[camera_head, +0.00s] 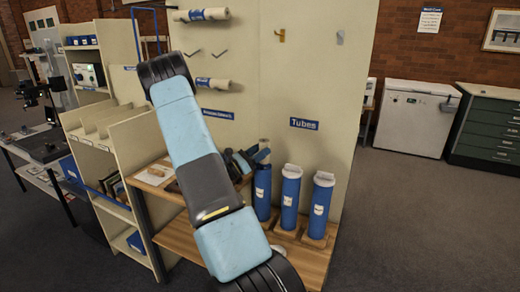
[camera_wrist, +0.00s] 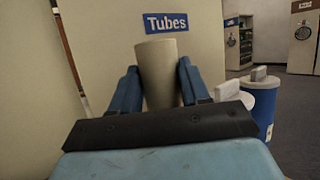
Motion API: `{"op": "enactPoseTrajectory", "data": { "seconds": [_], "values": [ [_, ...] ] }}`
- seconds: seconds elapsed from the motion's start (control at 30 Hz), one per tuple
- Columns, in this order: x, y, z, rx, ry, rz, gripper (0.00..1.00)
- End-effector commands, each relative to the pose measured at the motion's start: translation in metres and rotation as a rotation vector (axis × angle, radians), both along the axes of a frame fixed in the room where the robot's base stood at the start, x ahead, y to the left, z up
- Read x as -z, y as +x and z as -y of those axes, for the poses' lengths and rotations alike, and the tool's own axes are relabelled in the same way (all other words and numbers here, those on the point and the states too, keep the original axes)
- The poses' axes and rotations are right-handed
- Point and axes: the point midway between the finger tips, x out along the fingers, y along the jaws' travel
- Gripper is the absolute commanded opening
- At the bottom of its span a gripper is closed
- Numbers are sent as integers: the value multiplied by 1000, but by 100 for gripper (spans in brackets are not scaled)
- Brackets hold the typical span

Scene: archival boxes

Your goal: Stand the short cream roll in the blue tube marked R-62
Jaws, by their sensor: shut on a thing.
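The short cream roll (camera_wrist: 157,72) stands upright between the two blue fingers of my gripper (camera_wrist: 158,95) in the wrist view, and the fingers are shut on it. In the head view my gripper (camera_head: 258,156) is at the top of the leftmost blue tube (camera_head: 262,192), with the roll's pale end (camera_head: 264,143) just showing. The roll's lower end is hidden, so I cannot tell whether it is inside that tube or above it. The middle tube (camera_head: 290,205) and right tube (camera_head: 320,212) have white tops. The labels are too small to read, so I cannot tell which is R-62.
The tubes stand on a wooden shelf (camera_head: 180,240) against a cream panel with a blue "Tubes" sign (camera_head: 304,124). Cream rolls (camera_head: 202,15) lie on pegs higher up. A slotted cream rack (camera_head: 120,150) stands left. The floor (camera_head: 420,220) at right is clear.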

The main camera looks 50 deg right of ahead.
Motion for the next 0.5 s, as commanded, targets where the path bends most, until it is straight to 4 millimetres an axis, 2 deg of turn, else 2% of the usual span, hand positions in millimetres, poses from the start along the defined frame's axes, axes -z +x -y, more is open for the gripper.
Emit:
{"op": "enactPoseTrajectory", "data": {
  "seconds": [0.43,0.47,0.5],
  "values": [
    [4,0,0,1,0,1,0],
    [4,0,0,1,0,1,47],
    [4,0,0,1,0,1,51]
  ]
}}
